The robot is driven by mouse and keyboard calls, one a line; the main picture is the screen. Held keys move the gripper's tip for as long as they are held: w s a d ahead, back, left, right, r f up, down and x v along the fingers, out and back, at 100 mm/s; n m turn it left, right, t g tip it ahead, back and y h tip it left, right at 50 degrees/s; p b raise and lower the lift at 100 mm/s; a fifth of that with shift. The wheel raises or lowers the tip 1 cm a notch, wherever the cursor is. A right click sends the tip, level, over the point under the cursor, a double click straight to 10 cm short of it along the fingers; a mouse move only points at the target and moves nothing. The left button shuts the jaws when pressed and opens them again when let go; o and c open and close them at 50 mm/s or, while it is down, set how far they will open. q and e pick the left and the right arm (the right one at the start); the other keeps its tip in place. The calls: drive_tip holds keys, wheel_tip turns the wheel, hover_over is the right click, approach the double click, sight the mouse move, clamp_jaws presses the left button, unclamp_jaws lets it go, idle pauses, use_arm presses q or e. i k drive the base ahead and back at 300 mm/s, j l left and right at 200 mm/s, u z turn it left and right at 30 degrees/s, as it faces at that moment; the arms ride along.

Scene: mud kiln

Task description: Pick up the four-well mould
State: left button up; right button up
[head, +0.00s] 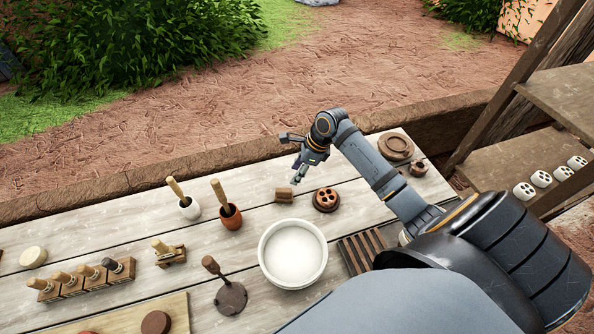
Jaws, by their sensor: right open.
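The four-well mould (326,198) is a small round reddish-brown piece with dark wells in its top. It sits on the wooden table, right of the middle, behind the white bowl. My right gripper (291,160) is open and empty. It hangs above the far part of the table, up and to the left of the mould in the picture, and does not touch it. My left gripper is out of view.
A small wooden block (284,194) lies just left of the mould. A large white bowl (293,254) stands in front, a slatted rack (361,250) front right. Round wooden dishes (396,147) lie at the back right. Pestle cups (229,217) stand left.

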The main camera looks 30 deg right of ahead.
sight(325, 198)
drive_tip(key=k, duration=1.5)
